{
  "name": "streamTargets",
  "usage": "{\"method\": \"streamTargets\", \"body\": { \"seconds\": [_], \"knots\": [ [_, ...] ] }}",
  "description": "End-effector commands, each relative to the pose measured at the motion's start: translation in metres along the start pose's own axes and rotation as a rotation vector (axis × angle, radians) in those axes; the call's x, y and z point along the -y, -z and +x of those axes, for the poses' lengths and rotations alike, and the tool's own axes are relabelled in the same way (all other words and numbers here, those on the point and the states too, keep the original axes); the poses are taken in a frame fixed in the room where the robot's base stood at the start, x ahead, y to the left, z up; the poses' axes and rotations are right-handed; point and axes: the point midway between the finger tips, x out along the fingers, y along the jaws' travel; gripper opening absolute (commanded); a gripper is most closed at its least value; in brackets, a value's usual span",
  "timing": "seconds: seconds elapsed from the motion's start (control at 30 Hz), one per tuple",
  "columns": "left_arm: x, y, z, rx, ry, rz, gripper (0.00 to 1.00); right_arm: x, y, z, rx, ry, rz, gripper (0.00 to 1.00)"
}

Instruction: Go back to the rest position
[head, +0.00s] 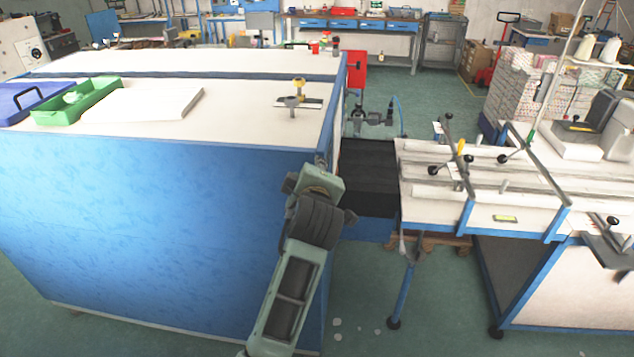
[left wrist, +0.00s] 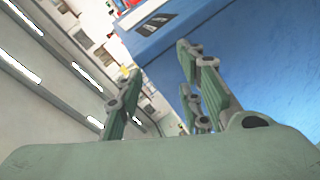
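My left gripper (left wrist: 156,62) shows in the left wrist view with its two green-grey fingers spread apart and nothing between them. In the head view one arm of mine rises from the bottom middle in front of the right corner of the blue cabinet (head: 150,220). I take it to be the left arm. Its fingers cannot be made out there. The blue cabinet also fills the right of the left wrist view (left wrist: 270,80), beside and beyond the fingers; I cannot tell how close. My right gripper is not in view.
On the cabinet's white top lie a green tray (head: 45,115), a blue case (head: 12,112) and a white board (head: 160,104). A white worktable with clamp levers (head: 480,170) stands to the right. A black panel (head: 370,165) lies between. Green floor (head: 440,90) is open behind.

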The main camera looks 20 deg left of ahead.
Motion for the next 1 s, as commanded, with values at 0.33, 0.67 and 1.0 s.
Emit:
{"method": "streamTargets", "body": {
  "seconds": [0.33,0.67,1.0],
  "knots": [
    [0.014,-0.003,-0.003,0.017,0.022,0.047,0.34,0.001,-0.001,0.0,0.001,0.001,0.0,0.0],
    [0.014,-0.003,-0.003,0.016,0.022,0.046,0.34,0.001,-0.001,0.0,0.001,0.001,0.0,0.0],
    [0.105,-0.074,0.03,0.141,0.092,0.294,0.34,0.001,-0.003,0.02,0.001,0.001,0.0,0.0]
  ]
}}
